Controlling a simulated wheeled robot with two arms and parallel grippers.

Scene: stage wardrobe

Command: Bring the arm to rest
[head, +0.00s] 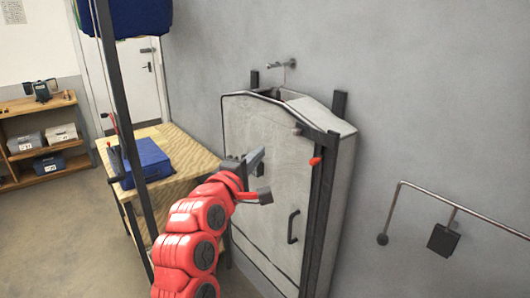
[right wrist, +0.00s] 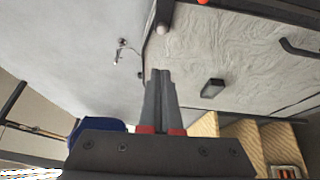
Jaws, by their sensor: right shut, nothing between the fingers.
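My right arm is red and reaches up from the bottom of the head view. Its dark grey gripper (head: 261,155) is in front of the pale grey cabinet (head: 262,135), near its left part. In the right wrist view the two fingers of this gripper (right wrist: 159,72) lie together with nothing between them. Whether the fingertips touch the cabinet front cannot be told, but no contact shows. My left gripper is not in view.
A wooden table (head: 190,152) with a blue case (head: 147,161) stands left of the cabinet. A dark upright post (head: 126,130) crosses the left side. A metal rail (head: 455,207) with a black box (head: 442,240) is on the right wall. Low shelves (head: 40,110) stand far left.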

